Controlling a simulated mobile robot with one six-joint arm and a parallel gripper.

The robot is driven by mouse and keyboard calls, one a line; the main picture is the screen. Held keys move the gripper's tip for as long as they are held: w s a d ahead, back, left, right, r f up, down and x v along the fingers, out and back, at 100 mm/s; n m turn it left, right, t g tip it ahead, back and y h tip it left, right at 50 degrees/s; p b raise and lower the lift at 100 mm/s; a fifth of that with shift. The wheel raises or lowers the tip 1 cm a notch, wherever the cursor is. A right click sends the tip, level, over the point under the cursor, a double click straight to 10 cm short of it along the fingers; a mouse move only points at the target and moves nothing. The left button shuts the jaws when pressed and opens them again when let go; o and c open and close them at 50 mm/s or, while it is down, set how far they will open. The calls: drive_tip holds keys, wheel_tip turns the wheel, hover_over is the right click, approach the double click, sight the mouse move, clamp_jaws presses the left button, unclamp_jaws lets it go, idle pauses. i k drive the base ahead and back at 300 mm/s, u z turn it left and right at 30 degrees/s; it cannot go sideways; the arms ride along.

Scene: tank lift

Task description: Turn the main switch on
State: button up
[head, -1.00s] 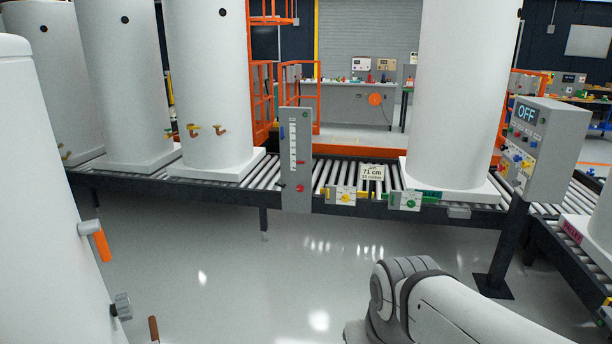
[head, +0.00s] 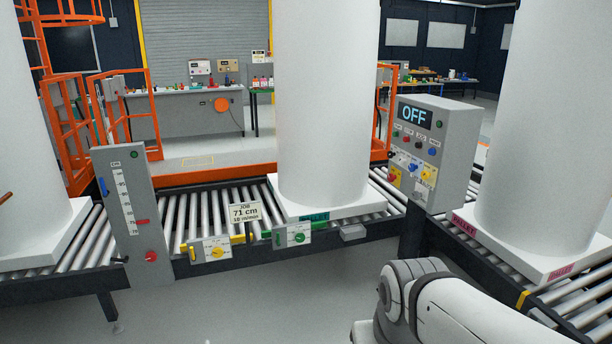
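A grey control box (head: 454,150) stands on a dark post right of centre in the head view. Its display (head: 415,116) reads OFF. Below the display are rows of small coloured buttons and knobs. A red knob on a yellow plate (head: 394,176) sits at the lower left of its face and looks like a main switch; its label and exact position are too small to read. Part of my arm shows at the bottom right, below the box. My gripper is out of view.
A roller conveyor (head: 350,238) crosses the view, carrying white tanks on square bases. A grey gauge panel (head: 127,205) stands at left. A job sign (head: 244,213) reads 71 cm. Yellow (head: 211,250) and green (head: 292,236) control units sit on the conveyor's front rail. Floor in front is clear.

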sight(391, 178)
drive_tip(key=z, duration=0.25)
drive_tip(key=i, duration=0.65)
drive_tip(key=z, duration=0.15)
drive_tip(key=k, duration=0.7)
drive_tip(key=z, duration=0.2)
drive_tip(key=i, duration=1.85)
drive_tip(key=u, duration=0.45)
drive_tip(key=i, duration=1)
drive_tip(key=u, duration=0.35)
drive_tip(key=k, duration=0.4)
drive_tip(key=u, duration=0.05)
